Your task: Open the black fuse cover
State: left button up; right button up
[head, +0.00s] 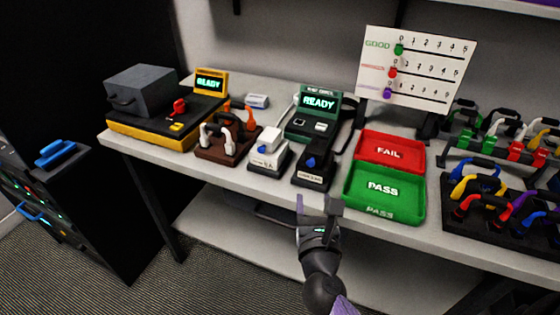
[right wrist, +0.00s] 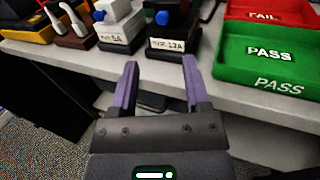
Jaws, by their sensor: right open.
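The black fuse holder (head: 314,163) stands near the front edge of the table, with a dark blue part on it and a white label at its front. It also shows in the right wrist view (right wrist: 177,28), where the label seems to read 13A. Its cover looks closed, but its outline is hard to make out. My right gripper (head: 317,205) is open and empty, in front of the table edge and short of the black holder. In the right wrist view its two purple fingers (right wrist: 160,78) are spread below the holder. My left gripper is out of view.
A white fuse holder (head: 268,150) stands just left of the black one. A green tester reading READY (head: 316,110) is behind. The red FAIL tray (head: 392,150) and green PASS tray (head: 358,205) are to the right.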

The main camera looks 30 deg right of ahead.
aim_at(311, 165)
jog(key=b+x, duration=0.1)
jog(key=x, duration=0.8)
jog(key=shift+w+d, duration=0.3)
jog(key=shift+d, duration=0.05)
grip_shut()
dwell(0.9)
